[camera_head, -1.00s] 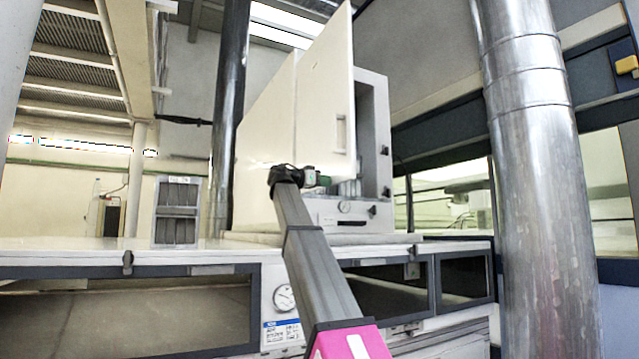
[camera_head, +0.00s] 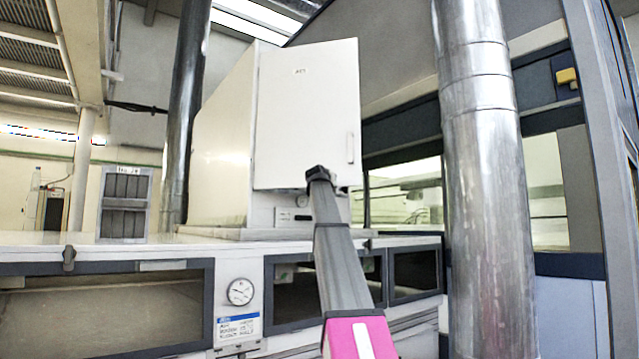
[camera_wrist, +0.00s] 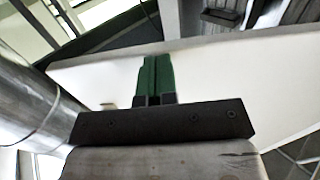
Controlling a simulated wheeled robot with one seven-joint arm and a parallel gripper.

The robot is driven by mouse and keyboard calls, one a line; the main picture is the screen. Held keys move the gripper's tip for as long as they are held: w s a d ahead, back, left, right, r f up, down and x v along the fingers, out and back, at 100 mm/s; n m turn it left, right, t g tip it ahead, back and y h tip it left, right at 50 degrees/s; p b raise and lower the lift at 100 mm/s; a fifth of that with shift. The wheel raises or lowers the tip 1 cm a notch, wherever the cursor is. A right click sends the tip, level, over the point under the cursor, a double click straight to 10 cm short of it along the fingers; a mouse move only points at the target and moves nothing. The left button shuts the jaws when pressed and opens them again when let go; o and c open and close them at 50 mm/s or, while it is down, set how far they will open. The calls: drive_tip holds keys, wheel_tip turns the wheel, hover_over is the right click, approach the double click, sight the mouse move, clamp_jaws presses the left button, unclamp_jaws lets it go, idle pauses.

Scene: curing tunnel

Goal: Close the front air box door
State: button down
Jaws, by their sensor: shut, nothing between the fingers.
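The front air box door (camera_head: 308,115) is a white panel with a small label near its top and a handle (camera_head: 350,148) at its right side. It now stands across most of the front of the white air box (camera_head: 222,145); whether it is fully flush I cannot tell. My gripper is at the door's lower edge in the head view, its fingers hidden behind my wrist. In the wrist view my gripper (camera_wrist: 155,78) shows two green fingers pressed together, empty, over the white door surface (camera_wrist: 225,75). Whether the fingertips touch the door is unclear.
The air box stands on a white bench top (camera_head: 150,250) with dark windows and a gauge (camera_head: 240,291) below. A shiny metal duct (camera_head: 480,180) rises close on the right, another (camera_head: 187,110) behind left. A grey louvred unit (camera_head: 124,203) stands at left.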

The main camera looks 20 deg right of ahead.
drive_tip(key=w+d+y, duration=0.1)
drive_tip(key=w+d, duration=0.2)
drive_tip(key=w, duration=1.2)
drive_tip(key=w+d+n+t+y, duration=0.1)
drive_tip(key=w+d, duration=0.3)
drive_tip(key=w, duration=1)
drive_tip(key=shift+w, duration=0.35)
drive_tip(key=shift+w+r, duration=0.15)
drive_tip(key=shift+r, duration=0.05)
drive_tip(key=s+d, duration=0.4)
drive_tip(key=s, duration=1)
drive_tip(key=shift+s+d+f, duration=0.2)
drive_tip(key=shift+f, duration=0.05)
